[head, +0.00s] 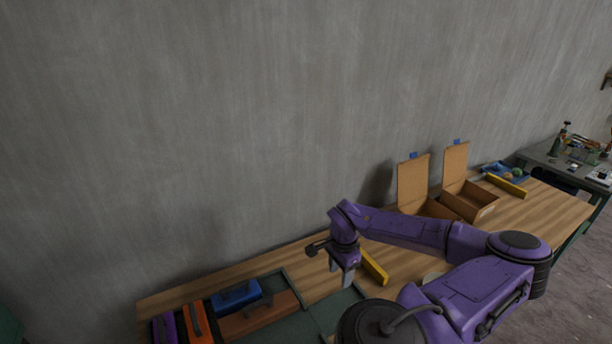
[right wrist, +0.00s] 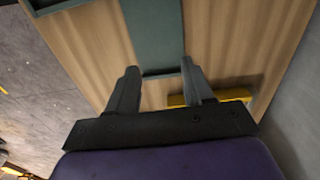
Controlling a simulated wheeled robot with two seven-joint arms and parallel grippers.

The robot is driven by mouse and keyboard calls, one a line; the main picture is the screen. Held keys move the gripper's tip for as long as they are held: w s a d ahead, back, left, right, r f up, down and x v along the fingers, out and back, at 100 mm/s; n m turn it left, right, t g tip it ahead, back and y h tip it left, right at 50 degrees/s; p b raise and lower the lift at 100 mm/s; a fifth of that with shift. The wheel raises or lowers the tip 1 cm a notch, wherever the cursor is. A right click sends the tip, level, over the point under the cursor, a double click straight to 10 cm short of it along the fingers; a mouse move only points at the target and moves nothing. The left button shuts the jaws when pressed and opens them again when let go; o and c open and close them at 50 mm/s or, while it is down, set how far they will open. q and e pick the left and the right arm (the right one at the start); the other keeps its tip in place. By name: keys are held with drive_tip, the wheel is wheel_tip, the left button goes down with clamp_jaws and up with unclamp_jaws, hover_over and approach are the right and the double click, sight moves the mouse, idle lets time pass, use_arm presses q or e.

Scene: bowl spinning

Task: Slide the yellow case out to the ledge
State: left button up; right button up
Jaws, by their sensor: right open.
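A narrow yellow piece (head: 375,267) lies on the wooden table just right of my right gripper (head: 346,280) in the head view. It also shows in the right wrist view (right wrist: 236,95), partly hidden behind a finger. I cannot tell whether it is the yellow case or a bar. My right gripper (right wrist: 160,70) is open and empty, pointing down above the table, with a green strip (right wrist: 155,35) between and beyond its fingers. No ledge can be clearly made out. My left gripper is out of view.
Blue (head: 236,296), orange (head: 199,322) and purple (head: 164,328) cases with handles lie at the table's left. Two open cardboard boxes (head: 470,202) stand at the back right, near another yellow bar (head: 506,186). A grey wall (head: 200,120) rises behind the table.

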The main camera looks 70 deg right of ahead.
drive_tip(key=w+a+b, duration=0.5)
drive_tip(key=w+a, duration=0.3)
drive_tip(key=a, duration=0.3)
drive_tip(key=w+a+b, duration=0.5)
drive_tip(key=w+a, duration=0.3)
drive_tip(key=a, duration=0.4)
drive_tip(key=w+a+b, duration=0.5)
drive_tip(key=w+a, duration=0.4)
drive_tip(key=a, duration=0.3)
drive_tip(key=shift+r, duration=0.15)
wheel_tip(320, 180, down, 7)
drive_tip(key=b, duration=0.5)
drive_tip(key=shift+w+r, duration=0.1)
drive_tip(key=shift+r, duration=0.05)
drive_tip(key=shift+f, duration=0.5)
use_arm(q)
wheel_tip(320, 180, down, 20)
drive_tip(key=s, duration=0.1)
